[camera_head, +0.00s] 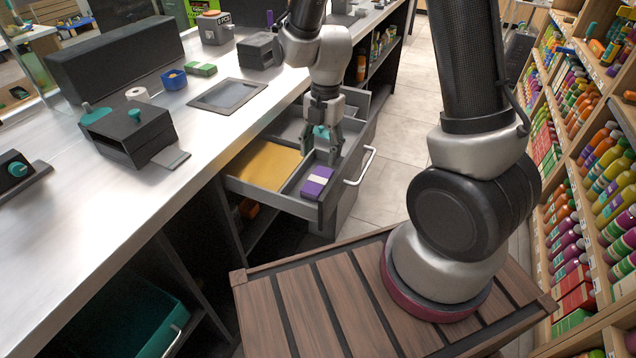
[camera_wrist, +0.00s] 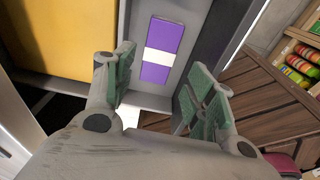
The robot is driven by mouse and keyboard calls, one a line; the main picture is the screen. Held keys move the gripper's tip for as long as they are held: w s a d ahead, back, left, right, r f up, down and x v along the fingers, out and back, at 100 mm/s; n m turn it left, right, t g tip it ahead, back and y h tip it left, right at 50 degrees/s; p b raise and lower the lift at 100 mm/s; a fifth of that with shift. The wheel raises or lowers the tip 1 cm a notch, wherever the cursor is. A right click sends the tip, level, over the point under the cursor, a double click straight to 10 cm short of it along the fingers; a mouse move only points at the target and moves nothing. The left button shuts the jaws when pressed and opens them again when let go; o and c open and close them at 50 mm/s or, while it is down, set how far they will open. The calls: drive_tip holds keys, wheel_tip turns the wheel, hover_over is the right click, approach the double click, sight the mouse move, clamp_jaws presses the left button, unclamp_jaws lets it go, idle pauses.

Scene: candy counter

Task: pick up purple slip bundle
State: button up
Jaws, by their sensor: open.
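The purple slip bundle (camera_head: 316,183) is a flat purple block with a white band. It lies in the narrow right compartment of an open drawer (camera_head: 268,204) below the counter. In the wrist view the purple slip bundle (camera_wrist: 162,50) lies beyond my fingertips, with its band across the middle. My gripper (camera_head: 326,146) points down over the drawer, behind and above the bundle in the head view. In the wrist view my gripper (camera_wrist: 165,80) has its green-padded fingers spread apart, with nothing between them. The fingers do not touch the bundle.
A yellow-orange sheet (camera_head: 268,164) fills the drawer's wider left compartment, beside a divider. The drawer's handle (camera_head: 361,166) juts out on the right. The metal counter (camera_head: 120,220) holds a dark dispenser (camera_head: 130,134). Shelves of bottles (camera_head: 600,180) stand on the right.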

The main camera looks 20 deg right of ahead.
sight(318, 179)
drive_tip(key=shift+a+f, duration=0.1)
drive_tip(key=shift+f, duration=0.4)
drive_tip(key=f, duration=0.5)
drive_tip(key=s+a+f, duration=0.1)
drive_tip(key=f, duration=0.1)
drive_tip(key=shift+f, duration=0.2)
drive_tip(key=shift+c, duration=0.2)
drive_tip(key=c, duration=0.8)
drive_tip(key=shift+r, duration=0.15)
